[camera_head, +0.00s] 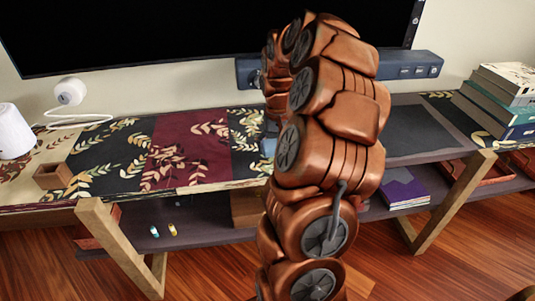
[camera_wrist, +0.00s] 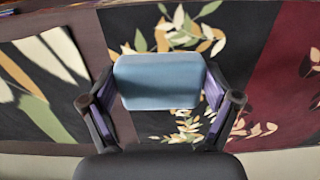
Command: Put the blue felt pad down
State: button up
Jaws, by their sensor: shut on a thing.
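The blue felt pad (camera_wrist: 158,84) is a light-blue rounded block in the middle of the wrist view. My gripper (camera_wrist: 160,98) is shut on it, with one dark finger at its left side and one at its right. Behind the pad is the leaf-patterned top of the low console (camera_head: 130,145). The wrist view does not clearly show whether the pad touches that top. In the head view my arm hides most of the gripper; a small bluish patch shows at the arm's left edge, perhaps the pad.
A small brown open box (camera_head: 53,176) and a white device (camera_head: 14,132) stand at the left of the console. A blue-grey soundbar (camera_head: 410,66) lies along the back under a screen (camera_head: 180,30). Books (camera_head: 500,100) are stacked at right. The dark red panel (camera_head: 188,150) is clear.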

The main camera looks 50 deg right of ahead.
aim_at(266, 145)
jog(key=shift+w+a, duration=0.25)
jog(key=shift+w, duration=0.1)
jog(key=shift+w+a+f, duration=0.2)
jog(key=shift+w+a, duration=0.5)
jog(key=shift+w, duration=0.2)
notch_tip(266, 145, down, 3)
jog(key=shift+s+d+r, duration=0.1)
jog(key=shift+s+r, duration=0.05)
jog(key=shift+f, duration=0.5)
jog(key=o, duration=0.8)
jog(key=shift+c, duration=0.2)
jog(key=shift+r, duration=0.1)
